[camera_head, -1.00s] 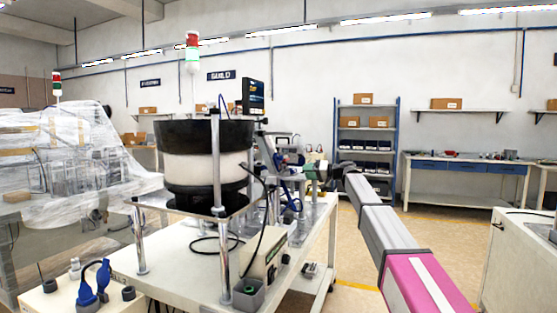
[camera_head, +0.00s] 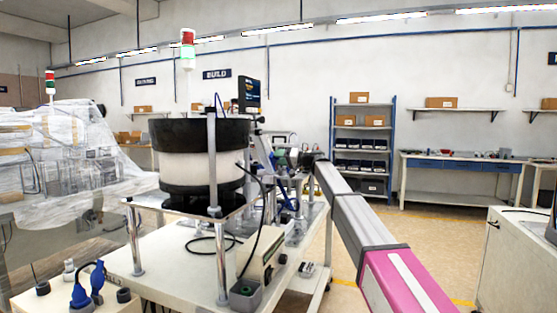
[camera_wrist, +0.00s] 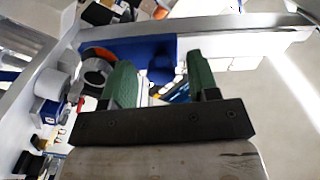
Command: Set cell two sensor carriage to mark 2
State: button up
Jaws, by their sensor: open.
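My gripper (camera_wrist: 153,84) shows two green fingers in the wrist view, spread apart with nothing held between them. A blue part (camera_wrist: 130,46) lies beyond the fingers, below a long grey metal rail (camera_wrist: 215,34). A dark ring with an orange inner edge (camera_wrist: 98,68) is left of the fingers. I cannot tell which part is the sensor carriage, and no mark 2 is readable. In the head view my arm reaches to the small equipment (camera_head: 285,165) behind the bowl feeder (camera_head: 203,170); the fingers are too small to make out there.
The feeder stands on a white table (camera_head: 180,262) with a control box (camera_head: 258,256) at its front right. Plastic-wrapped machinery (camera_head: 60,155) is at left. A white cabinet (camera_head: 515,265) is at right. Open floor lies between the table and the cabinet.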

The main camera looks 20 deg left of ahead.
jog(key=shift+a, duration=0.5)
grip_shut()
jog(key=s+r, duration=0.4)
jog(key=shift+a+r, duration=0.15)
jog(key=shift+r, duration=0.25)
grip_release()
